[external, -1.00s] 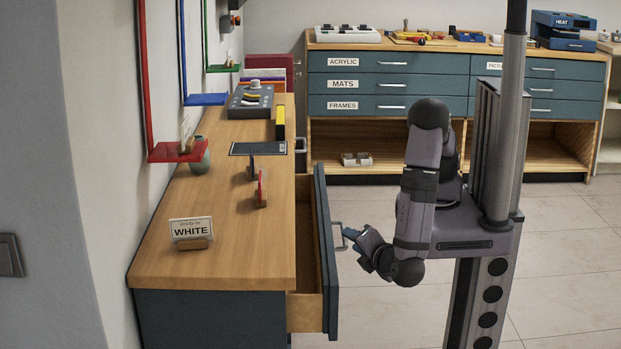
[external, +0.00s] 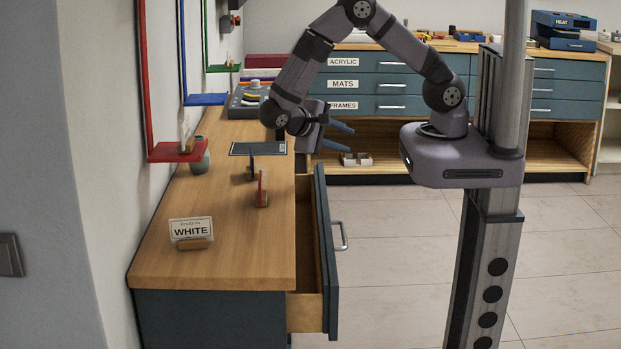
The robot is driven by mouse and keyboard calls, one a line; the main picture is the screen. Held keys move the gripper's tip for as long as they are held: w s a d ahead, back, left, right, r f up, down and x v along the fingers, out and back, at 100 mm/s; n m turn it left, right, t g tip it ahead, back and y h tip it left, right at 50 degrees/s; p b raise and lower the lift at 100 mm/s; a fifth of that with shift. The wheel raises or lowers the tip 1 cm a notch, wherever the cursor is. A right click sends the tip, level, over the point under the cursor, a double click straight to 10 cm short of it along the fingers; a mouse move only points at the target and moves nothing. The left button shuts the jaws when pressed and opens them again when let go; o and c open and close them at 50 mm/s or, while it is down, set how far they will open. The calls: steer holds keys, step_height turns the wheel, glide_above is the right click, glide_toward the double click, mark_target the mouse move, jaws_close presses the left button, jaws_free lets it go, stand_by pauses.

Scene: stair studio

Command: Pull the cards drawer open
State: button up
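A dark blue drawer (external: 326,262) stands pulled out from the right side of the wooden-topped counter. Its wooden side (external: 305,312) shows, and its metal handle (external: 342,237) faces right. No label on its front can be read from here, so I cannot tell whether it is the cards drawer. My gripper (external: 346,137) is above and beyond the drawer, near the counter's right edge. Its two fingers are spread apart, pointing right, with nothing between them. It is well clear of the handle.
The counter top (external: 220,250) carries a WHITE sign (external: 191,230), small red and blue upright pieces, a dark flat panel (external: 258,148) and a grey device. Red, blue and green wall shelves hang at left. A back cabinet (external: 420,85) has labelled drawers. The floor right of the drawer is clear.

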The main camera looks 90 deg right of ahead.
steer(key=s+a+f+m+g+y+b, duration=0.1)
steer(key=s+f+m+g+y+b, duration=0.1)
steer(key=s+f+m+g+y, duration=0.5)
steer(key=s+a+f+m+t+y+b, duration=0.1)
steer(key=s+a+f+m+t+y, duration=0.2)
steer(key=m+y, duration=0.35)
steer(key=s+a+f+m+t+y+b, duration=0.1)
steer(key=s+a+m+t+y, duration=0.2)
steer(key=a+m+t+y, duration=0.25)
steer(key=w+a+f+m+t+y+b, duration=0.1)
steer(key=w+a+f+m+t+y, duration=0.4)
steer(key=m+t, duration=0.45)
steer(key=w+d+f+m+t+b, duration=0.3)
steer(key=w+d+m+t+b, duration=0.2)
steer(key=b, duration=0.4)
steer(key=shift+w+d+f+m, duration=0.3)
steer(key=shift+d+m, duration=0.25)
steer(key=shift+d, duration=0.55)
steer(key=shift+w+a, duration=0.1)
